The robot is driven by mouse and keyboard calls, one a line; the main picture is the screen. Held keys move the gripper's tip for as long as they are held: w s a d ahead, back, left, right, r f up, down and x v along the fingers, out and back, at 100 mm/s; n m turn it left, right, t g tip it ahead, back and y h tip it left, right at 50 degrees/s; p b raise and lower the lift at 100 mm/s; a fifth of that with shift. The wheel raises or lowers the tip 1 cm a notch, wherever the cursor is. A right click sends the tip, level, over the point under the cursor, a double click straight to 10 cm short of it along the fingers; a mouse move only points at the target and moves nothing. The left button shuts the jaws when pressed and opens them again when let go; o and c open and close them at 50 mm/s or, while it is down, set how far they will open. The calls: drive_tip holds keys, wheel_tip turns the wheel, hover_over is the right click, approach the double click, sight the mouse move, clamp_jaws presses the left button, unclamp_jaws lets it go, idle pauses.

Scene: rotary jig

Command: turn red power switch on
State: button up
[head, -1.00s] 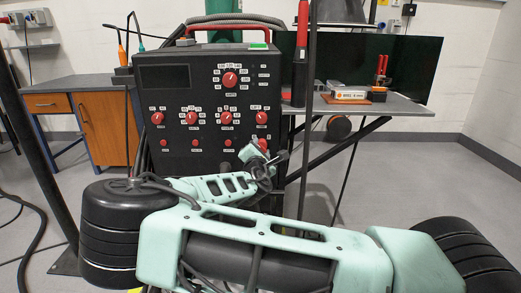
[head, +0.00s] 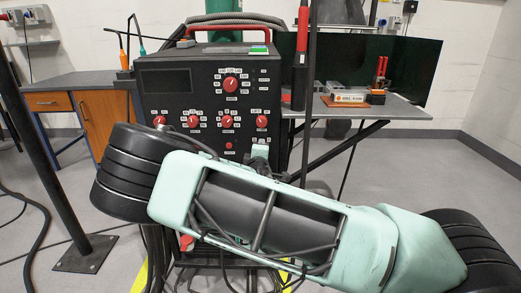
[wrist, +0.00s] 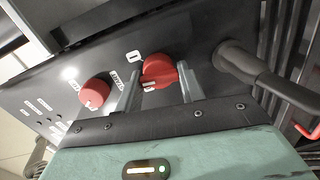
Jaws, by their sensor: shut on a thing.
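The red power switch (wrist: 158,70) shows in the wrist view as a round red knob on a dark panel, with a white "0" label beside it and another small label at its lower edge. My gripper (wrist: 160,82) has one finger on each side of this knob and is shut on it. The fingers hide part of the knob's sides. In the head view my arm covers the lower part of the black machine (head: 190,135), so the gripper and the switch are hidden there.
A second red knob (wrist: 95,92) sits left of the switch, and a thick dark cable plug (wrist: 235,62) sits close on the right. Several red knobs (head: 230,84) are on the machine's upper face. A grey table (head: 400,108) stands behind on the right.

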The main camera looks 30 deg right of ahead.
drive_tip(key=m, duration=0.4)
drive_tip(key=shift+r+y+p, duration=0.25)
drive_tip(key=shift+y+p, duration=0.05)
drive_tip(key=shift+d+m, duration=0.1)
drive_tip(key=shift+m, duration=1.4)
drive_tip(key=o, duration=0.9)
drive_tip(key=shift+s, duration=0.1)
